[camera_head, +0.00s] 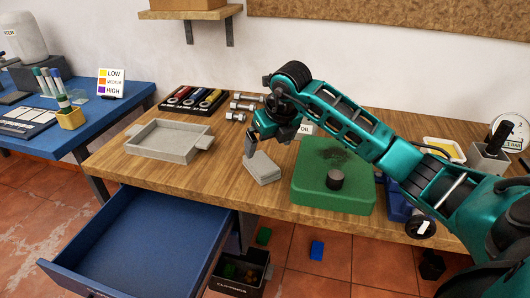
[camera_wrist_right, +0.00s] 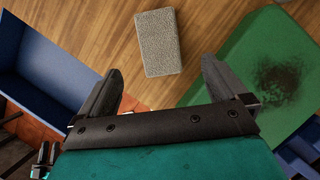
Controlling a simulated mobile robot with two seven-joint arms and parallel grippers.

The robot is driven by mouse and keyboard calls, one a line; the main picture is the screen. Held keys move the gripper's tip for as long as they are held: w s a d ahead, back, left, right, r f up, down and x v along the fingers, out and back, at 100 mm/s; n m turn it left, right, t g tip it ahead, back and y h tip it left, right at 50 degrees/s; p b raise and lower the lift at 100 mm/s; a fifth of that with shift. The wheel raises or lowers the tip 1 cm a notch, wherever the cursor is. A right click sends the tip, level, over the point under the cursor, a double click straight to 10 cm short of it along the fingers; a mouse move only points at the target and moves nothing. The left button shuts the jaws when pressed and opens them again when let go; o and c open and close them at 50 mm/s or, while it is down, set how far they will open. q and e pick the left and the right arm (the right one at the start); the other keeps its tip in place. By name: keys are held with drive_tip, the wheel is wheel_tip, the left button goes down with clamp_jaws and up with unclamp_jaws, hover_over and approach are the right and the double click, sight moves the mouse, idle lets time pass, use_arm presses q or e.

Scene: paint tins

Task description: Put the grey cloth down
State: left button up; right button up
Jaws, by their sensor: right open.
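The grey cloth (camera_head: 263,168) is a folded, flat rectangular pad lying on the wooden workbench, left of the green mat. It also shows in the right wrist view (camera_wrist_right: 159,42), on the wood beyond my fingertips. My right gripper (camera_head: 252,146) is above and just behind the cloth in the head view. In the right wrist view its two fingers (camera_wrist_right: 159,85) are spread apart with nothing between them. The cloth appears apart from the fingers.
A grey tray (camera_head: 168,141) stands left on the bench (camera_head: 232,137), with bolts (camera_head: 243,106) behind. An open blue drawer (camera_head: 140,250) juts out below the front edge. Bare wood lies between tray and cloth.

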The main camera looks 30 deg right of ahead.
drive_tip(key=s+a+m+t+y, duration=0.2)
drive_tip(key=s+a+y, duration=0.2)
drive_tip(key=a+y, duration=0.65)
drive_tip(key=s+a+m+t+y, duration=0.1)
drive_tip(key=s+a+m+y, duration=0.35)
drive_tip(key=a, duration=1.05)
drive_tip(key=s+d+f+m+t+h, duration=0.1)
drive_tip(key=d+f+m+t+h, duration=0.35)
drive_tip(key=m, duration=0.55)
drive_tip(key=s+d+f+m+t+h, duration=0.2)
drive_tip(key=d+f+m+t+h, duration=0.25)
drive_tip(key=m, duration=0.45)
drive_tip(key=s+f+m+g+h, duration=0.3)
drive_tip(key=s+f+m+g, duration=0.2)
drive_tip(key=s+f, duration=0.5)
wheel_tip(320, 180, down, 4)
drive_tip(key=shift+a+r+m+g+h, duration=0.1)
drive_tip(key=shift+a+m+g+h, duration=0.25)
drive_tip(key=shift+m, duration=0.7)
drive_tip(key=shift+d, duration=0.1)
